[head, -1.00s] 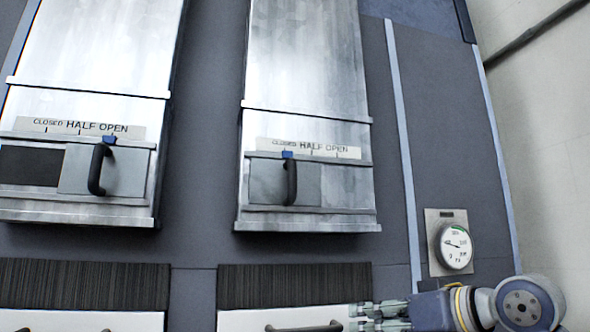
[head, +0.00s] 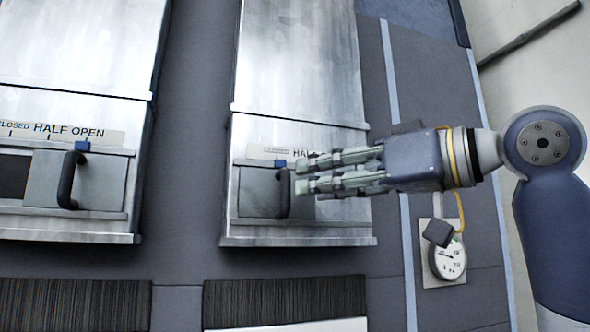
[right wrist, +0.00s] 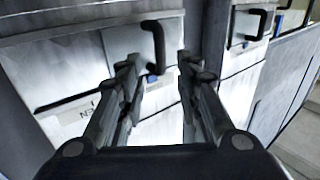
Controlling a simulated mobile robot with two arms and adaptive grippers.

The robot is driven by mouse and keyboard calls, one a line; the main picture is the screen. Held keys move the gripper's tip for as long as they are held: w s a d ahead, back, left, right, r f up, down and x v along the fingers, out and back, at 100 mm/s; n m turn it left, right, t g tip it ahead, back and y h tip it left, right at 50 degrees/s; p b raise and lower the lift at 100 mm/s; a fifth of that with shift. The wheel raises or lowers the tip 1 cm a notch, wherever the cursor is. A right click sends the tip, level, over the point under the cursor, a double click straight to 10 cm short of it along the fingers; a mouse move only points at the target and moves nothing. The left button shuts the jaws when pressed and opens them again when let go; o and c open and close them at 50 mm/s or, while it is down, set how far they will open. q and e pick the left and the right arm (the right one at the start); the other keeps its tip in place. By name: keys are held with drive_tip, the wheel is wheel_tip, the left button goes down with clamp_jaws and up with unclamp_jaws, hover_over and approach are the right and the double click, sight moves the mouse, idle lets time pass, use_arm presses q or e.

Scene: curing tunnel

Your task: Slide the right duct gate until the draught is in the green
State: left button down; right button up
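The right duct gate (head: 255,192) is a grey plate at the left end of its slot. Its blue pointer (head: 280,163) sits under the CLOSED end of the scale (head: 272,152), which is partly hidden by my fingers. My right gripper (head: 302,174) is open, its fingertips just right of the gate's black upright handle (head: 283,195). In the right wrist view the handle (right wrist: 157,45) shows ahead between the spread fingers (right wrist: 158,65). The draught gauge (head: 452,265) has its needle pointing left, outside the green arc at the top. My left gripper is out of view.
The left duct gate (head: 100,185) stands at the right of its slot, its own pointer (head: 82,147) near OPEN. A wall (head: 545,70) stands at the far right. Dark ribbed panels (head: 285,297) lie below the ducts. Smooth panel lies between the ducts.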

sight(289, 182)
drive_tip(key=p+x, duration=0.1)
drive_tip(key=x, duration=0.3)
drive_tip(key=shift+w+a+r+p, duration=0.1)
drive_tip(key=shift+a+r+p, duration=0.05)
drive_tip(key=shift+a+p, duration=0.15)
drive_tip(key=shift+w+a, duration=0.2)
drive_tip(key=shift+w, duration=0.1)
clamp_jaws()
